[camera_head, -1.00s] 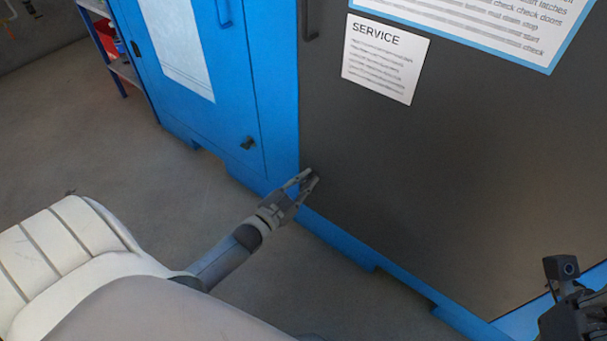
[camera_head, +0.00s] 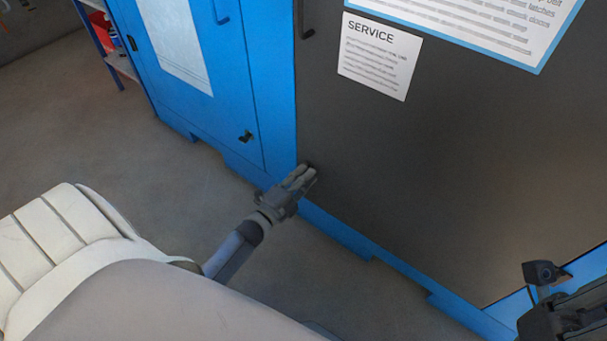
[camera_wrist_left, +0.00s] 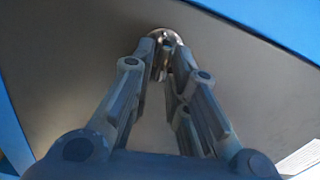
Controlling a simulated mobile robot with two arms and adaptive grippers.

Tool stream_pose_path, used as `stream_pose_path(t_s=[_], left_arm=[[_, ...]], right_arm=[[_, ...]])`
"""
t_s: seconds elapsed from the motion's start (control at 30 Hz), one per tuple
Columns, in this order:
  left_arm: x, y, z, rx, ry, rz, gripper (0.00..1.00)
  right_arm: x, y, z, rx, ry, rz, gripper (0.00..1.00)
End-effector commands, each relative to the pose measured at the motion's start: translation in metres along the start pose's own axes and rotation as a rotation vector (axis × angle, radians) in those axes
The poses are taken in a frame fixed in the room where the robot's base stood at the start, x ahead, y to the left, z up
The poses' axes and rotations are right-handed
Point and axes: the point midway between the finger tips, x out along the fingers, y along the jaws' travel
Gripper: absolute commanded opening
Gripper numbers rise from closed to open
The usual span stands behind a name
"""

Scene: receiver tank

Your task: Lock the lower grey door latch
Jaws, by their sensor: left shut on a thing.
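The grey door (camera_head: 420,170) fills the right of the head view. My left gripper (camera_head: 310,176) is at the lower left corner of this door, and its fingers are closed together there. In the left wrist view its fingertips (camera_wrist_left: 166,62) are shut on the lower grey door latch (camera_wrist_left: 161,33), a small part with a round metal base. In the head view the fingers mostly hide the latch, so its turn angle cannot be read. My right gripper (camera_head: 560,315) shows only in part at the lower right corner, and its fingers cannot be made out.
A blue door (camera_head: 215,110) with a small black latch (camera_head: 246,137) stands left of the grey door. A dark handle (camera_head: 302,22) is higher on the grey door, beside the SERVICE sign (camera_head: 377,55). A shelf (camera_head: 118,62) stands at the far left. The floor (camera_head: 90,140) in front is clear.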

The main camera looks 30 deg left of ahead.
Motion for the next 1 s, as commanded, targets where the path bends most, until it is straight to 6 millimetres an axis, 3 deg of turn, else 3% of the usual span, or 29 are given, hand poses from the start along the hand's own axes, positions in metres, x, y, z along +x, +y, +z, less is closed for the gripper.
stream_pose_path(t_s=[0.33,0.87,0.9,1.0], left_arm=[[-0.0003,0.0029,-0.0007,0.126,0.000,0.002,0.00],[-0.0003,0.0029,-0.0005,0.145,0.001,0.002,0.00],[-0.0003,0.0029,-0.0005,0.145,0.001,0.002,0.21],[-0.0003,0.0027,-0.0004,0.145,0.001,0.002,0.29]], right_arm=[[-0.0019,0.0000,0.0004,0.000,0.000,0.000,0.00],[-0.0017,0.0001,0.0001,0.000,0.002,0.000,0.00],[-0.0016,0.0001,0.0001,0.000,0.002,0.000,0.00],[-0.0015,0.0002,0.0000,0.000,0.003,0.000,0.00]])
